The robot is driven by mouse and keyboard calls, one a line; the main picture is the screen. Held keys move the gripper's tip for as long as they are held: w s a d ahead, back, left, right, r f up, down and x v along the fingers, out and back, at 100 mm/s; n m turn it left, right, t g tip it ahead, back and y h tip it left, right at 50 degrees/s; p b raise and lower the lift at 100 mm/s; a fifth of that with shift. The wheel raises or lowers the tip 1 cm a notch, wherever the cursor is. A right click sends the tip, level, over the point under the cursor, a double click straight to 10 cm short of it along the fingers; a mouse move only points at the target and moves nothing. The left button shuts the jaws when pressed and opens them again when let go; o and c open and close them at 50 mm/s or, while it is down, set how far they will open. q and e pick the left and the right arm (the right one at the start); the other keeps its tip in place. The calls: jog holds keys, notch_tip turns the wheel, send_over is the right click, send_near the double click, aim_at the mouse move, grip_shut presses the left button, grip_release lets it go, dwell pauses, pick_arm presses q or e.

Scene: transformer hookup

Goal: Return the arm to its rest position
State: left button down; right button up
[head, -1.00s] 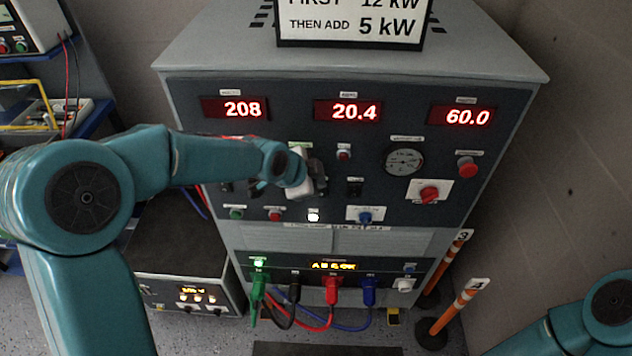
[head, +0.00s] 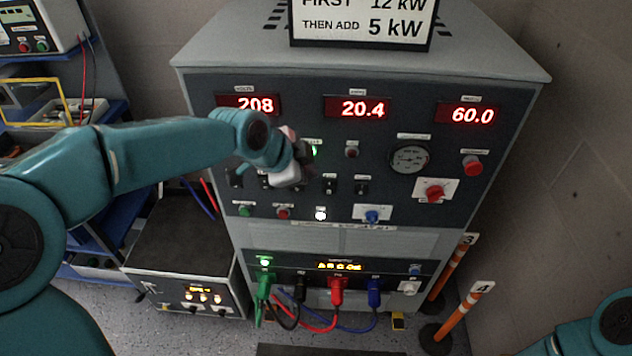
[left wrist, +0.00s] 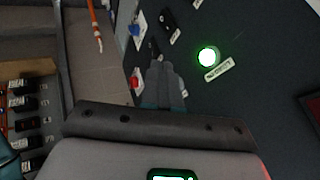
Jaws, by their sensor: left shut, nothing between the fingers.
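My left arm comes in from the left in the head view, and its gripper (head: 303,158) is in front of the upper left part of the grey panel cabinet (head: 360,240). In the left wrist view the two dark fingers (left wrist: 165,82) lie together, shut and empty. A lit green lamp (left wrist: 207,57) shows to their right; it also shows just beside the gripper in the head view (head: 313,150). The gripper hides part of the switch row. Of my right arm only a teal link shows at the lower right; its gripper is out of view.
The cabinet's displays (head: 363,108) read 208, 20.4 and 60.0. Green, black, red and blue plugs (head: 337,290) sit in its lower sockets. A smaller box (head: 190,255) stands at left. Orange-and-white posts (head: 462,312) stand at right. A sign (head: 362,20) is on top.

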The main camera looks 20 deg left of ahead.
pick_arm(q)
jog(key=shift+s+a+r, duration=0.25)
jog(key=shift+r, duration=0.4)
jog(key=s+d+f+n+g, duration=0.1)
jog(key=s+d+f+n, duration=0.1)
jog(key=f, duration=0.6)
jog(key=s+d+f+n+g, duration=0.1)
jog(key=s+f+n, duration=0.15)
jog(key=f, duration=0.55)
jog(key=s+d+f+n+g, duration=0.1)
jog(key=s+d+f+n, duration=0.15)
jog(key=f, duration=0.55)
jog(key=s+d+f+n+g+h, duration=0.1)
jog(key=s+d+f+n+g, duration=0.1)
jog(key=s+f+n, duration=0.6)
jog(key=s+f+g, duration=0.1)
jog(key=s+f, duration=0.5)
jog(key=s, duration=0.3)
jog(key=shift+s+d+n+g, duration=0.2)
jog(key=shift+n+g, duration=0.1)
jog(key=shift+g, duration=0.1)
